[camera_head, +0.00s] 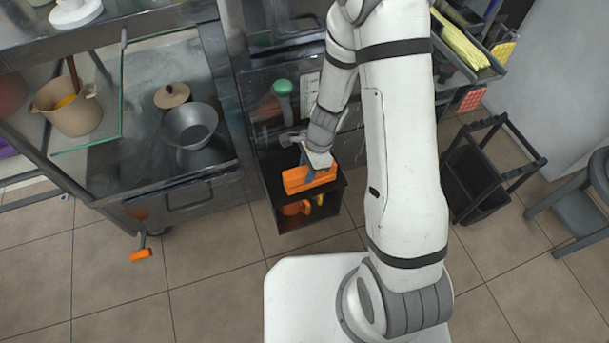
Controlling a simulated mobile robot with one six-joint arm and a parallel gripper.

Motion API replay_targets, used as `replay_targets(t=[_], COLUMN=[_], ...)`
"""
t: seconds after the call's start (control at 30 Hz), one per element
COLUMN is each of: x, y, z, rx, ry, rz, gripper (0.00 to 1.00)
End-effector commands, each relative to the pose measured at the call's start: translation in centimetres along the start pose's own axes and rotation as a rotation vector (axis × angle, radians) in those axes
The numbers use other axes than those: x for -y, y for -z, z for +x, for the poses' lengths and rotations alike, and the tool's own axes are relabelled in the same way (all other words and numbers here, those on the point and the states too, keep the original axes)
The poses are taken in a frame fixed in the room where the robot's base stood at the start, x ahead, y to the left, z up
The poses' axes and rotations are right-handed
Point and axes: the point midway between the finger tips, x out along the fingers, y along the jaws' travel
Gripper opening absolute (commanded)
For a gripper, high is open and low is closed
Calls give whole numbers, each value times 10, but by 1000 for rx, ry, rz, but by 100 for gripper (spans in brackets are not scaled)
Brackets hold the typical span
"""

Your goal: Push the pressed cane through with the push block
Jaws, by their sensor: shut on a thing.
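My gripper (317,166) is shut on an orange block (296,182), which I take to be the push block. It holds the block over the open top of a black bin (277,205) beside the metal machine. Whether the block touches the bin's rim, I cannot tell. The machine (262,75), likely the press, stands behind the bin and is partly hidden by my arm. A green knob (283,88) shows on it. I cannot make out any pressed cane there. Long yellow-green stalks (460,42) lie in a rack at the top right.
Another orange item (295,208) shows in the bin. At left, a metal counter holds a pot (67,108), a bowl (189,126) and a lid (172,95). An orange-ended handle (141,255) juts out below. A black cart (470,180) and grey chair (585,205) stand right.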

Motion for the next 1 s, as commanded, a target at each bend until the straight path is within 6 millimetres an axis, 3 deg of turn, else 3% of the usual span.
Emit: replay_targets(t=[0.13,0.53,1.0], x=[0,-1,-30], y=[0,0,-10], z=[0,-2,-37], rx=[0,0,0], ry=[0,0,0], rz=[1,1,1], gripper=[7,7,7])
